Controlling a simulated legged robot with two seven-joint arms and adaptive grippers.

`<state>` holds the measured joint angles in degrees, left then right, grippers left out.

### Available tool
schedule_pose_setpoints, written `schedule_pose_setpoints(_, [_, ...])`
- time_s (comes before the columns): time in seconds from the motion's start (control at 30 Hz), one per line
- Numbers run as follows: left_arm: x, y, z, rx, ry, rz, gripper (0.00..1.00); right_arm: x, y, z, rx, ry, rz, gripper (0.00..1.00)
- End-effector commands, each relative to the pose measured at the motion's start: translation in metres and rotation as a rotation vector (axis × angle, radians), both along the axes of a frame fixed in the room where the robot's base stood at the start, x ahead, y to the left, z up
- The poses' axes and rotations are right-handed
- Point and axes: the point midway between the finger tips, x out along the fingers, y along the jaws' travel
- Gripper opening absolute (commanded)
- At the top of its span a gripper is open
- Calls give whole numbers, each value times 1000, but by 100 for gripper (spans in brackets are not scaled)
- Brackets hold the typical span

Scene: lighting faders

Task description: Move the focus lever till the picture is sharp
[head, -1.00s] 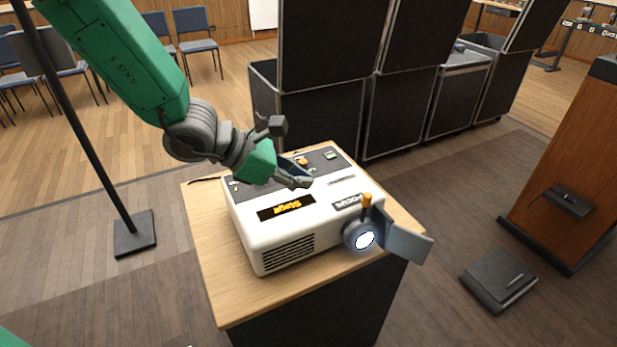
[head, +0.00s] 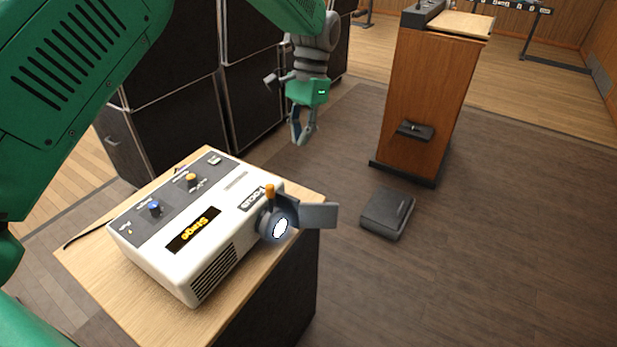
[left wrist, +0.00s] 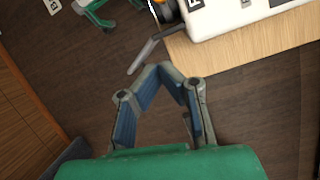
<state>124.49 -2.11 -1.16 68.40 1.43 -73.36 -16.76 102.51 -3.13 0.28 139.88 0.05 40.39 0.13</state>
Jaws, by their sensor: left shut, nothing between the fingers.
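The projector (head: 190,225) is a white box with a grey control panel, on a wooden-topped stand. Its focus lever (head: 270,190) is an orange peg standing up from the dark lens barrel; the lens (head: 282,228) glows white. In the left wrist view the orange lever (left wrist: 166,10) is cut by the top edge. My left gripper (head: 301,138) is shut and empty, beyond and above the lens, apart from the lever. Its fingers also show in the left wrist view (left wrist: 158,72). A green and grey part, perhaps my right gripper (left wrist: 97,14), is partly cut off there. No projected picture shows.
A grey flap (head: 319,215) sticks out beside the lens. Blue (head: 154,208) and orange (head: 191,178) knobs stand on the panel. A dark case (head: 388,213) lies on the floor before a wooden lectern (head: 430,105). Black cases (head: 170,135) stand behind; floor at right is clear.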

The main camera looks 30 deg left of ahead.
Motion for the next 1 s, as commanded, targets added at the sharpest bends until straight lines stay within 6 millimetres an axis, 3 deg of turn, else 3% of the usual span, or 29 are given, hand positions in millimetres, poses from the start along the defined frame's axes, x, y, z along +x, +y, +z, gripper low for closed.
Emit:
schedule_pose_setpoints(0.13, [4,9,2,60,5,-59,0,1,0,1,0,-1,0,55])
schedule_pose_setpoints(0.27, [0,12,-11,59,7,-60,0,1,0,2,0,-2,0,55])
schedule_pose_setpoints(0.67, [-26,21,-90,56,8,-57,0,1,0,12,0,-2,0,55])
schedule_pose_setpoints(1.0, [-60,31,-87,57,4,-57,0,1,0,23,0,-1,0,55])
